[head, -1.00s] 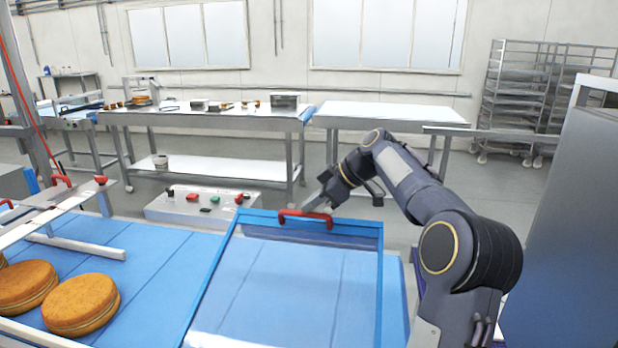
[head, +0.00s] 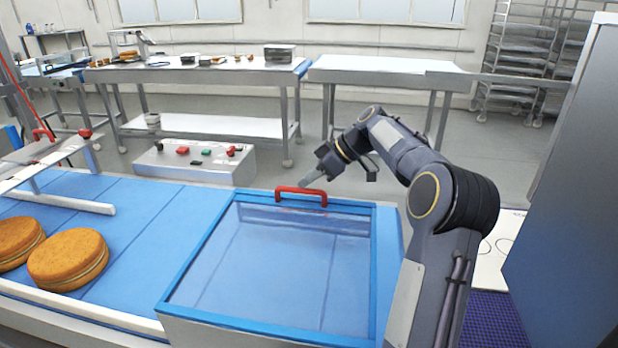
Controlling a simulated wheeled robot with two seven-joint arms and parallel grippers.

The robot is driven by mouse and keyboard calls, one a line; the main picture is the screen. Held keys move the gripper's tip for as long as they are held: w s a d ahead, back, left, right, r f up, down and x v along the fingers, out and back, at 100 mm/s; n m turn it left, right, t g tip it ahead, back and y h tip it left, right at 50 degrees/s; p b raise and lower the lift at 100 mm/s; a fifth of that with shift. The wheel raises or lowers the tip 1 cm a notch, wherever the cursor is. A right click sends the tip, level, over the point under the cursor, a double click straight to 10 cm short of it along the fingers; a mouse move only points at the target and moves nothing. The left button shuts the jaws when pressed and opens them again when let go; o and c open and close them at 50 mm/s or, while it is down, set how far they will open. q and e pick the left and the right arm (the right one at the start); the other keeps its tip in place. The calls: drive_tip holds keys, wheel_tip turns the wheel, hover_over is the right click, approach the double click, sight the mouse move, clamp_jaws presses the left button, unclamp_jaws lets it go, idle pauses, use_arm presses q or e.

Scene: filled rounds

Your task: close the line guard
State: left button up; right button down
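The line guard (head: 187,268) is a blue frame with a clear panel over the blue conveyor. It appears to lie flat on its housing, with its red handle (head: 301,191) at the far edge. My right gripper (head: 313,179) is just beyond and above the handle and looks apart from it. One grey finger shows, pointing toward the handle; the finger gap is not clear. My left gripper is not in view.
Round filled cakes (head: 68,260) lie on the conveyor (head: 135,235) at left. A control box (head: 195,160) with buttons stands behind the belt. A grey cabinet (head: 570,190) rises at right. Steel tables (head: 215,77) stand further back.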

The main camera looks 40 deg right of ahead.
drive_tip(key=shift+s+d+f, duration=0.1)
drive_tip(key=shift+s+f, duration=0.05)
drive_tip(key=shift+f, duration=0.55)
drive_tip(key=shift+s+d+r, duration=0.15)
drive_tip(key=shift+d+r, duration=0.15)
drive_tip(key=shift+r, duration=0.05)
drive_tip(key=v, duration=0.7)
drive_tip(key=shift+a+r, duration=0.15)
drive_tip(key=shift+r, duration=0.45)
drive_tip(key=shift+a, duration=0.1)
